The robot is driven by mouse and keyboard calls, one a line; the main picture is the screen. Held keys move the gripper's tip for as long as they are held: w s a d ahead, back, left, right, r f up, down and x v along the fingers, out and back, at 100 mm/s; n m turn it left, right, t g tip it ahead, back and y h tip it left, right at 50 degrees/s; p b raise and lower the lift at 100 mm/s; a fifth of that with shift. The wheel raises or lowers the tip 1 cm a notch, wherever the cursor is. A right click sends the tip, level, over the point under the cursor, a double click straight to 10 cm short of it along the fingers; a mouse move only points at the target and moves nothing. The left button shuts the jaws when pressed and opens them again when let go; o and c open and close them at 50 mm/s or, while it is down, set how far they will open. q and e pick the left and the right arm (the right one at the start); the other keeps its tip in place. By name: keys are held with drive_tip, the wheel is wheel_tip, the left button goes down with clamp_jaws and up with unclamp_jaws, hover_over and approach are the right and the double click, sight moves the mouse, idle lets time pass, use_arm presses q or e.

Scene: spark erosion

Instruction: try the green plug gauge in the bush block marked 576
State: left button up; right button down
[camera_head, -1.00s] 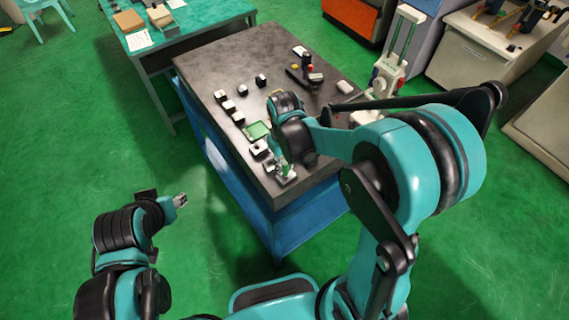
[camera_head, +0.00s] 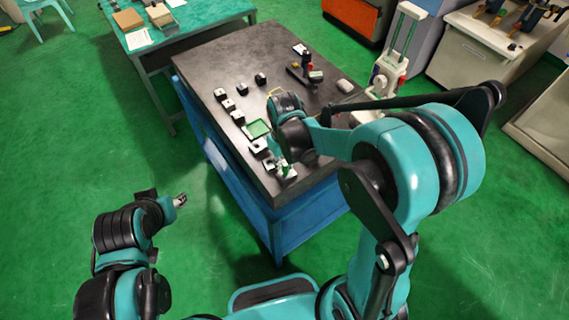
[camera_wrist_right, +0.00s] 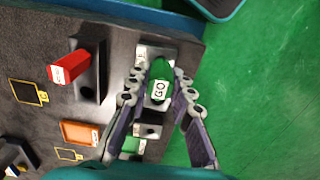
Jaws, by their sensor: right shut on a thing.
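The green plug gauge (camera_wrist_right: 160,72), with a white GO label, is between the fingers of my right gripper (camera_wrist_right: 160,90), which is shut on it. In the head view my right gripper (camera_head: 284,164) is over the near corner of the dark table. A metal bush block (camera_wrist_right: 142,53) with a white label lies under the gauge's far end. In the head view this block (camera_head: 288,174) sits at the table edge. I cannot read its number, nor tell whether the gauge is in the bore. My left gripper (camera_head: 180,200) is off the table, over the floor, too small to judge.
Other bush blocks (camera_head: 259,146) stand in a row along the table's left edge, beside a green tray (camera_head: 257,129). The wrist view shows a red labelled piece (camera_wrist_right: 70,68) and an orange piece (camera_wrist_right: 80,133). A height stand (camera_head: 391,68) is at the right.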

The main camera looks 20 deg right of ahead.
drive_tip(key=shift+f+b, duration=0.45)
drive_tip(key=shift+f, duration=0.15)
idle(0.4)
drive_tip(key=shift+r, duration=0.2)
idle(1.0)
drive_tip(key=shift+r+p, duration=1.85)
drive_tip(key=shift+r, duration=0.5)
